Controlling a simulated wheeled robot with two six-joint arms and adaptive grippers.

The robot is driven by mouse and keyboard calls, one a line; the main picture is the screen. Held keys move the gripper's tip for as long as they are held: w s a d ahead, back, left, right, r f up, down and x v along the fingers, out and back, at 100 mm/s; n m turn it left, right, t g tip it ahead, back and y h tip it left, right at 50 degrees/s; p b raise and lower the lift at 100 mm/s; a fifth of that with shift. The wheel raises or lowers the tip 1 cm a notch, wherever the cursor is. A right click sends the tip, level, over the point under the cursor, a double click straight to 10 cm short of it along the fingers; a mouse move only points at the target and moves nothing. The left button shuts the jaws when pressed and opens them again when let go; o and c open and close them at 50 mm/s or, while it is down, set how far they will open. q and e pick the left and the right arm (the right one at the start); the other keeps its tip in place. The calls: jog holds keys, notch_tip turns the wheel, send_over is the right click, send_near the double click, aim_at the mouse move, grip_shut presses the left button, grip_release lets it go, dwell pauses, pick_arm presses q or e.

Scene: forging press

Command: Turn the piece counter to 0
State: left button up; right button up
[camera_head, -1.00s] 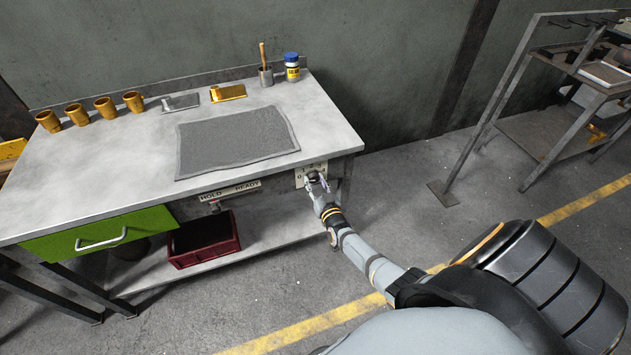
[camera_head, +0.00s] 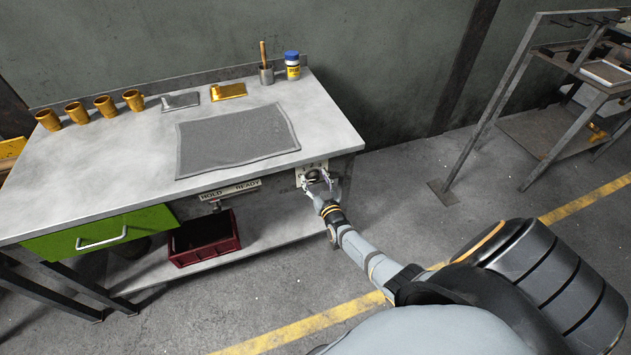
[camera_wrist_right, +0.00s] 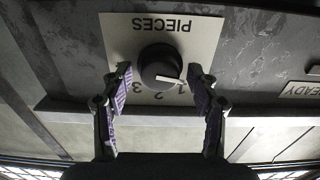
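The piece counter is a dark round knob (camera_wrist_right: 159,66) with a white pointer, on a pale plate (camera_wrist_right: 204,29) lettered PIECES, upside down in the right wrist view. The pointer aims right and slightly down, close to the 1. The digits 3, 2 and 1 show below the knob; the 0 is not readable there. My right gripper (camera_wrist_right: 159,88) is open, one finger on each side of the knob, with gaps between. In the head view the plate (camera_head: 322,164) is on the bench's front right, with my right gripper (camera_head: 316,182) in front. My left gripper is not in view.
The HOLD/READY label (camera_head: 230,190) is left of the counter plate. A green drawer (camera_head: 100,233) and a red crate (camera_head: 204,240) are further left. The bench top (camera_head: 325,125) is above the counter, holding a grey mat (camera_head: 236,140).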

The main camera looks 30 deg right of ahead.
jog(key=shift+s+f, duration=0.2)
jog(key=shift+s+a, duration=0.1)
jog(key=shift+s, duration=0.2)
jog(key=v, duration=1.1)
jog(key=s+a+f+n+g+y+p, duration=0.15)
jog(key=s+f+g, duration=0.25)
jog(key=s+f, duration=0.55)
jog(key=s+a+f+n+g+y+p, duration=0.15)
jog(key=s+f+g, duration=0.4)
jog(key=f, duration=0.65)
jog(key=s+a+f+g, duration=0.1)
jog(key=s+f+g, duration=0.2)
jog(key=s, duration=0.8)
jog(key=s+a+f+g+p, duration=0.1)
jog(key=s+f+g, duration=0.3)
jog(key=s, duration=0.8)
notch_tip(320, 180, down, 2)
jog(key=shift+s+a+f+y, duration=0.1)
jog(key=shift+s+a+y, duration=0.15)
jog(key=shift+a, duration=0.4)
